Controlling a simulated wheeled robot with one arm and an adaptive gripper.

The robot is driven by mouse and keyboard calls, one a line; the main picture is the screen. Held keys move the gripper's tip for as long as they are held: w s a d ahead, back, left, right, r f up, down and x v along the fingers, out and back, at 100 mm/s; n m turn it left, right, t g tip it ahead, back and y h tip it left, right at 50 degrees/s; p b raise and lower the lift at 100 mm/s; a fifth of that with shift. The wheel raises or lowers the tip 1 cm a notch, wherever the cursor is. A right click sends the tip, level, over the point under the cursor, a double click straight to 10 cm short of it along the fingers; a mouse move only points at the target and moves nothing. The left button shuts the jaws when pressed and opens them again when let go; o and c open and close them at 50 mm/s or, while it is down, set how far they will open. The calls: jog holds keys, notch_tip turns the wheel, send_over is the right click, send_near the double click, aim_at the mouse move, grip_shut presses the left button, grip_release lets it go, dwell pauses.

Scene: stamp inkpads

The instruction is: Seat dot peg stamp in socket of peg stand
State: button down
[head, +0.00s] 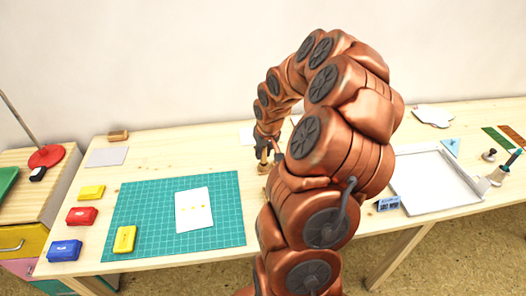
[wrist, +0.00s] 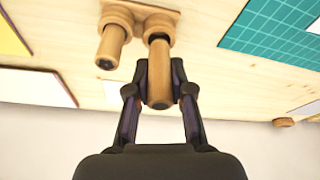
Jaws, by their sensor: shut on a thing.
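My gripper (wrist: 160,98) is shut on a wooden peg stamp (wrist: 159,72), one finger on each side of it. The far end of this stamp meets the round collar of a socket in the wooden peg stand (wrist: 172,14); I cannot tell how deep it sits. A second wooden peg (wrist: 111,47) stands in the neighbouring socket, to the left in the wrist view. In the head view my gripper (head: 266,148) is at the back middle of the table, with a bit of wooden peg (head: 264,157) below it. My arm hides most of the stand there.
A white tray (head: 440,207) is right of my arm. The second peg stands close beside my fingers.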

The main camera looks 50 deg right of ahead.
jog(key=shift+f+b, duration=0.95)
jog(key=shift+f, duration=0.3)
jog(key=c, duration=0.9)
grip_release()
jog(key=shift+r, duration=0.1)
jog(key=shift+c, duration=0.2)
jog(key=v, duration=1.2)
